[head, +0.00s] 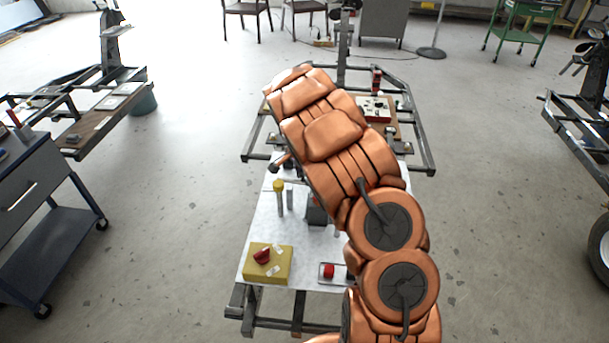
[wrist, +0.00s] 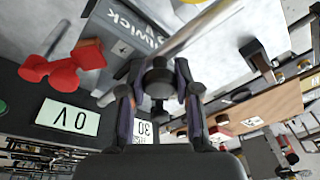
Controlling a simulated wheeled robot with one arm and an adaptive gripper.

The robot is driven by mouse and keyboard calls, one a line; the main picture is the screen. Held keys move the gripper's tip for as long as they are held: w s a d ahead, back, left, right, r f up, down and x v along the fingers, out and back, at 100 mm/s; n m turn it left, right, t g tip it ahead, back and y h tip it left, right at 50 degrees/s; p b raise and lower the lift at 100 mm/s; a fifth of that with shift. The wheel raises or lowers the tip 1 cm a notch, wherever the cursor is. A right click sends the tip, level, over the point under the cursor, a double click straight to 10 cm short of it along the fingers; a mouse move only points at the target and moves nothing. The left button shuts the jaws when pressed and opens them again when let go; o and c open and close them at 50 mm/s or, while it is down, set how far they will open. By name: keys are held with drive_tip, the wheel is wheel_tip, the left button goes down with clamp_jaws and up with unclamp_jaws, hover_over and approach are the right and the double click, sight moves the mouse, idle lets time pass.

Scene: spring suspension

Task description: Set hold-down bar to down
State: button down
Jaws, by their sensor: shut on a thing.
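In the wrist view a silver bar (wrist: 198,34), which looks like the hold-down bar, slants from the upper right down to a dark round knob (wrist: 159,80). My gripper (wrist: 158,84) is shut on this knob end, with one dark finger on each side. The bar is tilted in the picture; I cannot tell whether it counts as up or down. In the head view my copper-coloured arm covers the middle of the bench, and the gripper and most of the bar are hidden.
On the white bench top (head: 258,225) are a yellow block (head: 268,264), a yellow-capped post (head: 279,197) and a red part (head: 328,270).

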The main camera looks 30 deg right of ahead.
drive_tip(key=shift+w+a+f+b, duration=0.1)
drive_tip(key=shift+a+f+b, duration=0.15)
drive_tip(key=shift+f+b, duration=0.45)
drive_tip(key=shift+f, duration=0.15)
drive_tip(key=c, duration=0.8)
unclamp_jaws()
drive_tip(key=r, duration=0.4)
drive_tip(key=a+r, duration=0.1)
drive_tip(key=r, duration=0.3)
drive_tip(key=s+a+r, duration=0.1)
drive_tip(key=r, duration=0.3)
